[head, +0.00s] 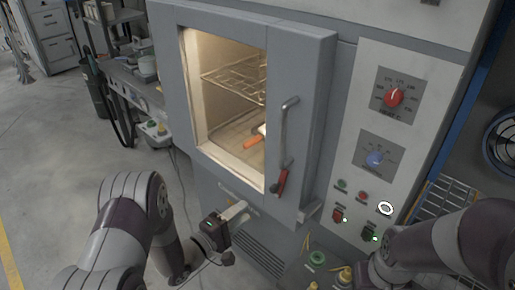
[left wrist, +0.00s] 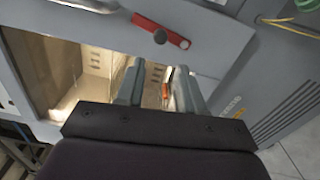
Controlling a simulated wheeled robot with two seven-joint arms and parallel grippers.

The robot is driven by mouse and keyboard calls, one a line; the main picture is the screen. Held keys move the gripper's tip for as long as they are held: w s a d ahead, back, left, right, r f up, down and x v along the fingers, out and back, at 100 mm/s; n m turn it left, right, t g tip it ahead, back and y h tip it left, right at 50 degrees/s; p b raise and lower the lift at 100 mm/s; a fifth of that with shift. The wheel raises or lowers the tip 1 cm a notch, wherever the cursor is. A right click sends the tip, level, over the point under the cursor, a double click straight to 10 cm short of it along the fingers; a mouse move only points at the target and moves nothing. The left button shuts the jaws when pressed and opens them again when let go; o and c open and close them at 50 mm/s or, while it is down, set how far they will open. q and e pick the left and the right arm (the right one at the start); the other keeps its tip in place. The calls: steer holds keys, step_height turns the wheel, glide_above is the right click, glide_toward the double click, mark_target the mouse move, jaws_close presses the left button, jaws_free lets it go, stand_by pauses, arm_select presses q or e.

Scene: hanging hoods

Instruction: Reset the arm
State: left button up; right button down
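My left gripper (head: 238,214) is in front of the grey oven, just below its door (head: 300,120), and holds nothing that I can see. In the left wrist view its two fingers (left wrist: 159,70) stand apart, with the door window behind them. My right arm (head: 450,245) comes in at the lower right of the head view; its gripper does not show. The oven door looks shut, with a metal handle (head: 285,140) and a red latch lever (head: 281,181). Through its window I see a wire rack (head: 235,78) and an orange-handled object (head: 253,142) on the oven floor.
The control panel (head: 376,125) with a red knob (head: 394,97), a blue knob (head: 375,159) and several buttons is right of the door. Small items with green and yellow parts (head: 317,258) stand low in front. A cluttered bench (head: 145,85) is at the left. Open floor (head: 45,140) lies farther left.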

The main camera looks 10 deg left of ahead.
arm_select(q)
step_height(320, 180, down, 8)
steer(key=s+a+m+g+y, duration=0.1)
steer(key=a+m+g+y, duration=0.2)
steer(key=m+y, duration=0.1)
steer(key=s+a+f+m+g+y, duration=0.2)
steer(key=s+a+m+g+y, duration=0.3)
steer(key=s+a+g+y, duration=0.15)
steer(key=s+d+r+m+g, duration=0.2)
steer(key=s+r+m+g, duration=0.1)
steer(key=s+r, duration=0.8)
steer(key=shift+d+r+g, duration=0.3)
steer(key=shift+r+g, duration=0.05)
steer(key=shift+r, duration=0.25)
